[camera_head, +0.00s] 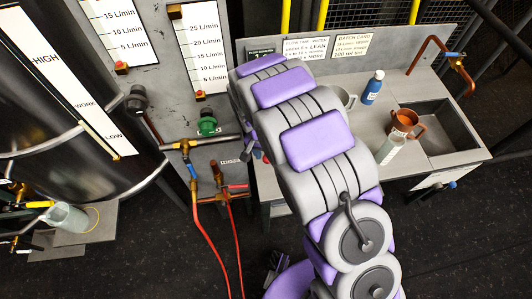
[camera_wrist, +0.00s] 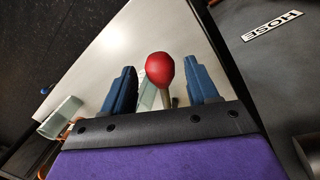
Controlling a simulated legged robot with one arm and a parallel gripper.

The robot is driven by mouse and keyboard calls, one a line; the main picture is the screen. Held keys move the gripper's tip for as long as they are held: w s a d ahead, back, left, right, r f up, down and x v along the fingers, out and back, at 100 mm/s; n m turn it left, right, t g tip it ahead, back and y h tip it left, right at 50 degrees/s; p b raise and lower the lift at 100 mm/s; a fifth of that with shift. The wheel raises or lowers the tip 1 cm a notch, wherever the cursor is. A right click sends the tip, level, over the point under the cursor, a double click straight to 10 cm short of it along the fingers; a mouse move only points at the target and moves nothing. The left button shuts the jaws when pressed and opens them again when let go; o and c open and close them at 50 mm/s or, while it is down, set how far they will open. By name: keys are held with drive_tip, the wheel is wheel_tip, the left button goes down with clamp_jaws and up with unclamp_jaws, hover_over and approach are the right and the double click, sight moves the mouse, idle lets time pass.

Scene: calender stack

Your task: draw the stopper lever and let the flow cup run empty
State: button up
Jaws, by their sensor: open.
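A red ball knob (camera_wrist: 160,68) on a pale stem stands between the two blue fingers of my gripper (camera_wrist: 162,82) in the wrist view. It looks like the stopper lever's handle. The fingers are spread, with a gap visible on each side of the knob. A pale green, clear-looking piece (camera_wrist: 146,94) shows just behind the stem; I cannot tell what it is. In the head view my arm covers most of the gripper and the lever. I cannot pick out the flow cup for sure in either view.
The grey bench holds a blue bottle (camera_head: 372,87), a copper jug (camera_head: 405,123), a clear beaker (camera_head: 390,149) and a sink (camera_head: 440,128). A copper tap (camera_head: 455,62) overhangs the sink. Red hoses (camera_head: 205,235) and valves stand left of my arm. A tank (camera_head: 80,110) fills the far left.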

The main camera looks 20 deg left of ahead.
wheel_tip(320, 180, up, 4)
drive_tip(key=shift+f+p, duration=0.2)
drive_tip(key=shift+p, duration=0.3)
drive_tip(key=s+d+r+p, duration=0.1)
drive_tip(key=s+d, duration=0.8)
drive_tip(key=s, duration=0.3)
drive_tip(key=shift+s+d+p, duration=0.25)
drive_tip(key=shift+s+p, duration=0.1)
drive_tip(key=shift+p, duration=0.05)
